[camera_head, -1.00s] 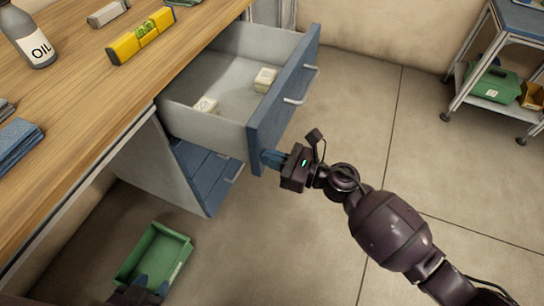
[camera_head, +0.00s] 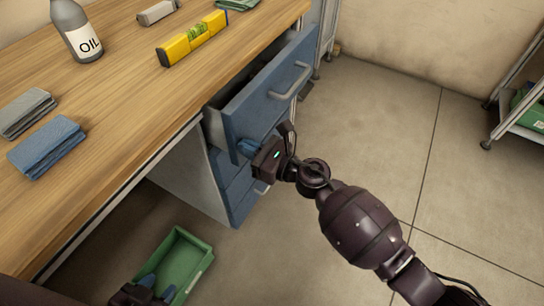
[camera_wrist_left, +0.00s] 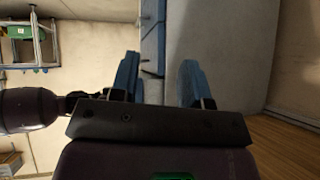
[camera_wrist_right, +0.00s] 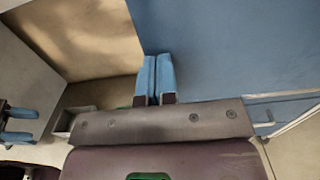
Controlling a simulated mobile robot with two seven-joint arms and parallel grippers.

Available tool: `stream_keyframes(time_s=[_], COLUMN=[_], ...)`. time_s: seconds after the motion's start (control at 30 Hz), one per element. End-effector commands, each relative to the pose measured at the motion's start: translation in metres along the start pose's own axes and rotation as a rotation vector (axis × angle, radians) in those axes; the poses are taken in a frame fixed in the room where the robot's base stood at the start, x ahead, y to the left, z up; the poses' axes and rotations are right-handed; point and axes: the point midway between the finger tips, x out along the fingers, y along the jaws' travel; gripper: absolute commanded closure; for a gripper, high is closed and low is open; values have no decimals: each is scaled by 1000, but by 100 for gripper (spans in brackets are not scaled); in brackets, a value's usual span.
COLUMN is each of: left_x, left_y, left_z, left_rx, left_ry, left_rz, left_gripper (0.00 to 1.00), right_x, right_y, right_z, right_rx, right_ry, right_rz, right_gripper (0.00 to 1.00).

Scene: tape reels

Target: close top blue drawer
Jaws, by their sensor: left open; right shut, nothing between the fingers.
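In the right wrist view the shut fingers (camera_wrist_right: 155,75) lie against or just before the blue drawer face (camera_wrist_right: 230,45). My left gripper (camera_head: 156,287) is open and empty at the bottom left. Its spread fingers (camera_wrist_left: 160,85) show in the left wrist view.
A green bin (camera_head: 204,262) stands on the floor beside my left gripper. Lower blue drawers (camera_head: 240,202) are below the top one. The bench top (camera_head: 135,90) carries an oil bottle (camera_head: 76,32), a yellow level (camera_head: 192,40) and folded cloths (camera_head: 46,148).

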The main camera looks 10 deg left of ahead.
Motion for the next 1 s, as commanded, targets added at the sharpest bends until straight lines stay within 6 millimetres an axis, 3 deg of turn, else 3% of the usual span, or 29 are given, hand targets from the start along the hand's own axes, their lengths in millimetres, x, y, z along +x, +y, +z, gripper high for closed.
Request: stream_keyframes(time_s=[0.2,0.4,0.6,1.0], left_x=[6,6,6,6], left_y=[3,3,3,3], left_z=[-6,-10,-9,-10], left_rx=[21,35,44,44], left_ry=[20,32,34,35], left_rz=[5,6,6,6], left_gripper=[57,57,57,57], right_x=[47,72,83,87], right_y=[1,0,0,0], right_z=[-4,-3,-2,2], right_rx=[7,4,3,0], right_ry=[1,2,1,-4], right_rz=[3,0,0,-1], right_gripper=[100,100,100,100])
